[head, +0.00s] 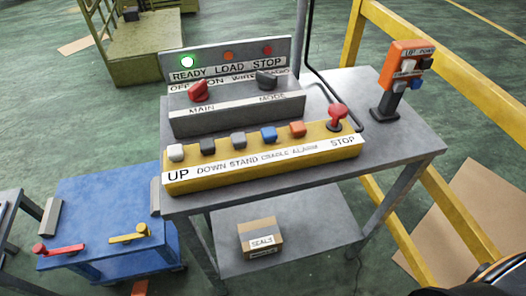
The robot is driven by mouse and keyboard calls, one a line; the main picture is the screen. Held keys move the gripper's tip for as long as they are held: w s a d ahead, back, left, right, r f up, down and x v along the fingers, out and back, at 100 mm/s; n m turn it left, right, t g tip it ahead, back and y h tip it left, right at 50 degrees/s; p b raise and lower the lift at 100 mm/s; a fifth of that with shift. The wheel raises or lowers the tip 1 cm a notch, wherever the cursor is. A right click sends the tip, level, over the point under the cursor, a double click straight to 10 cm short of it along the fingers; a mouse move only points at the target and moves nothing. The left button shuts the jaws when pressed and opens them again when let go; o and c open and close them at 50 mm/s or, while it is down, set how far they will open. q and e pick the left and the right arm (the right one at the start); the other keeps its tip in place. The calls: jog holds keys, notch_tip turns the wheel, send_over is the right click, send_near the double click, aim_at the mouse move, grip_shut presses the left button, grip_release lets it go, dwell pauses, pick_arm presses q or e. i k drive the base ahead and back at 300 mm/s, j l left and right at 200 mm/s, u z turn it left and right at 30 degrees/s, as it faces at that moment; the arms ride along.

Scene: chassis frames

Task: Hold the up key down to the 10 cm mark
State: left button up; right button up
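The up key (176,152) is a pale, light-coloured button at the left end of a yellow control box (265,166). The label "UP" is printed on the white strip in front of it. The key stands proud of the box top, and nothing touches it. I see no 10 cm mark or scale in this view. Neither of my grippers is in view. A dark rounded shape shows at the bottom right corner, and I cannot tell what part it is.
More buttons and a red stop knob (337,114) share the box. An orange pendant (405,65) stands right. A blue cart (105,195) stands left.

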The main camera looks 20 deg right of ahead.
aim_at(175, 153)
jog(key=u, duration=0.25)
jog(key=j+u, duration=0.55)
jog(key=u, duration=0.15)
jog(key=i+j+u, duration=0.1)
jog(key=j+u, duration=0.25)
jog(key=i+j, duration=0.1)
jog(key=j, duration=0.2)
jog(key=i+j+u, duration=0.1)
jog(key=j, duration=0.25)
jog(key=i+j, duration=0.15)
jog(key=j, duration=0.15)
jog(key=i+j+u, duration=0.1)
jog(key=j, duration=0.25)
jog(key=z, duration=2.95)
